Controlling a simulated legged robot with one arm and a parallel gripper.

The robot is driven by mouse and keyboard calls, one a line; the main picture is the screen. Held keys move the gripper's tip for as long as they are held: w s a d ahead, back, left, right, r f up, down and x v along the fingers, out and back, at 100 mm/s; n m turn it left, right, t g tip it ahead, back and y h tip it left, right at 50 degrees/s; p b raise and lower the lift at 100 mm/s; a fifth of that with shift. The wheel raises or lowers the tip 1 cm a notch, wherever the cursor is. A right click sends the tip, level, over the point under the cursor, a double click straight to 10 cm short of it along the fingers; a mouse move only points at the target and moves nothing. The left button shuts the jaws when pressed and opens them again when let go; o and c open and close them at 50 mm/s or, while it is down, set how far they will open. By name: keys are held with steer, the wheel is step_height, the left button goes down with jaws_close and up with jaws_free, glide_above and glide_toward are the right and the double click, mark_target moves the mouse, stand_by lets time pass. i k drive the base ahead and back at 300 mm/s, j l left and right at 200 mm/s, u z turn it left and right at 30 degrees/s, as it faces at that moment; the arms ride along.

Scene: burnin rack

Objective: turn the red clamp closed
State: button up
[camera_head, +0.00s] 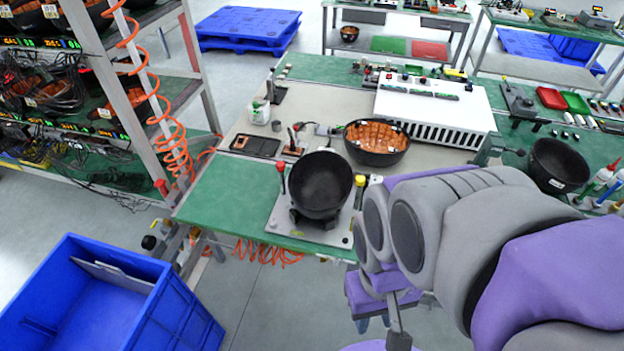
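The red clamp (281,173) stands at the left of a round black bowl (320,184) on a pale fixture plate (285,220) near the table's front edge. Its red handle points up on a thin stem; whether it presses on the bowl is too small to tell. A yellow-topped clamp (360,182) stands at the bowl's right. My purple and grey arm is folded at the right. Its end, with my gripper (396,325), hangs low in front of the table, apart from the red clamp. The fingers are not clear enough to show open or shut.
A second bowl with orange-brown contents (376,142) and a white slotted box (432,110) stand behind the fixture. A rack (190,60) with coiled orange hoses is at the left. A blue crate (110,290) sits at front left. Green tabletop left of the fixture is clear.

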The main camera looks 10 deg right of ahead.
mark_target(280, 165)
steer(key=i+j+u, duration=0.55)
steer(key=i+u, duration=0.25)
